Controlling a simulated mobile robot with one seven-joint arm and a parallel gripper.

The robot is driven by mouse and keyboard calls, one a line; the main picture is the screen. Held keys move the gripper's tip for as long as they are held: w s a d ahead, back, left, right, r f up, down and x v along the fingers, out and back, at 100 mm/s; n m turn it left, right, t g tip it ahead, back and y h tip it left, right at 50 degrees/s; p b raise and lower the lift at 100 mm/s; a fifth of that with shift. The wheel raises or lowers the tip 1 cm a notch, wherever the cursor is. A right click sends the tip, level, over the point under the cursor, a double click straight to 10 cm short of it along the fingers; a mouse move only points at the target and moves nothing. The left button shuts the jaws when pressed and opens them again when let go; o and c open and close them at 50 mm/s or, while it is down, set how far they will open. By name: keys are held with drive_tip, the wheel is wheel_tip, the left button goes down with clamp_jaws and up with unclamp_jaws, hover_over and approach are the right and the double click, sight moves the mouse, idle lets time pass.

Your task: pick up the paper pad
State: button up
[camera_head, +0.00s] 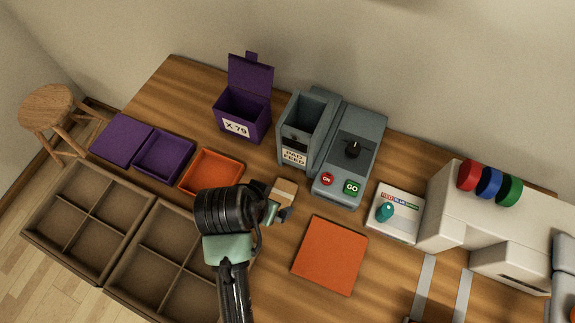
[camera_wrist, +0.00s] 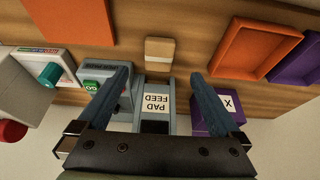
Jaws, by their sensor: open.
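The paper pad (camera_head: 284,191) is a small tan block with a pale band, lying on the wooden table in front of the grey PAD FEED machine. It also shows in the wrist view (camera_wrist: 159,50), near the top middle. My gripper (camera_head: 278,213) is just in front of the pad in the head view and partly overlaps its near edge. In the wrist view the fingers of my gripper (camera_wrist: 163,72) are spread wide with nothing between them. The pad lies beyond the fingertips and seems clear of them.
The grey machine (camera_head: 350,152) with its feed box (camera_head: 301,128) stands behind the pad. An orange tray (camera_head: 211,151) is to the left and a flat orange panel (camera_head: 330,254) to the right. A purple box (camera_head: 242,112) stands at the back. Divided brown trays (camera_head: 84,178) are at front left.

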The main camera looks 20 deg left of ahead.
approach(280, 198)
wheel_tip(280, 198, down, 3)
drive_tip(key=shift+f, duration=0.25)
drive_tip(key=shift+w+r+x, duration=0.1)
drive_tip(key=shift+w+x, duration=0.1)
drive_tip(key=shift+x, duration=0.75)
drive_tip(key=shift+w+r+x, duration=0.1)
drive_tip(key=shift+w+x, duration=0.1)
drive_tip(key=shift+x, duration=0.75)
drive_tip(key=shift+w+r+x, duration=0.1)
drive_tip(key=shift+w+x, duration=0.05)
drive_tip(key=shift+x, duration=0.75)
drive_tip(key=shift+f, duration=0.1)
drive_tip(key=c, duration=1.2)
